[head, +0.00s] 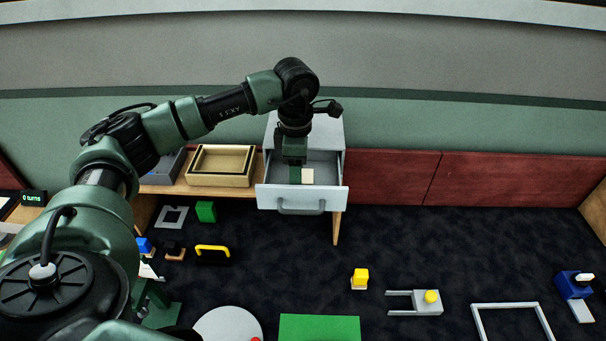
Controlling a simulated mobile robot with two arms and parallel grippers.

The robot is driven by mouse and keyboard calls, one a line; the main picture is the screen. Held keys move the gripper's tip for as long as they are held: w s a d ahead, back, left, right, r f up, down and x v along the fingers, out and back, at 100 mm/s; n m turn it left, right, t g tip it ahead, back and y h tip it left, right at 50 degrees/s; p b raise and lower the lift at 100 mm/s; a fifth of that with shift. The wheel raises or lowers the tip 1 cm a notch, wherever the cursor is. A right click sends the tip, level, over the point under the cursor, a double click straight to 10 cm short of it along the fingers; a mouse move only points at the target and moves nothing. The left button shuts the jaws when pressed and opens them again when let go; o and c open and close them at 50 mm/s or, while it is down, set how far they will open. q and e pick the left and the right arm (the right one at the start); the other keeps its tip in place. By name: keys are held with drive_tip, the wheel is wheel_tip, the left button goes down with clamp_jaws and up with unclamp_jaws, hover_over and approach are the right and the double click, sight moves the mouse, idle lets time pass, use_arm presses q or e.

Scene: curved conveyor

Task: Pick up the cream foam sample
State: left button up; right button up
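The cream foam sample (308,176) is a small pale block inside an open grey drawer (271,196). It lies toward the middle of the drawer. My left gripper (295,174) points down into the drawer, just left of the sample and very close to it. The fingers are small and dark here, so I cannot tell whether they are open, or whether they touch the sample. My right gripper is not in view.
The grey drawer unit stands on a wooden bench, with a beige tray (221,180) to its left. The drawer front and handle (301,208) stick out toward me.

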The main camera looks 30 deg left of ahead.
use_arm(q)
drive_tip(key=shift+f, duration=0.25)
drive_tip(key=c, duration=1.1)
drive_tip(key=shift+r, duration=0.15)
drive_tip(key=shift+r+b, duration=0.4)
drive_tip(key=shift+r, duration=0.2)
wheel_tip(320, 180, up, 8)
drive_tip(key=shift+r+b, duration=0.1)
drive_tip(key=shift+b, duration=1.15)
wheel_tip(320, 180, up, 10)
drive_tip(key=shift+r+p, duration=0.2)
drive_tip(key=shift+p, duration=0.65)
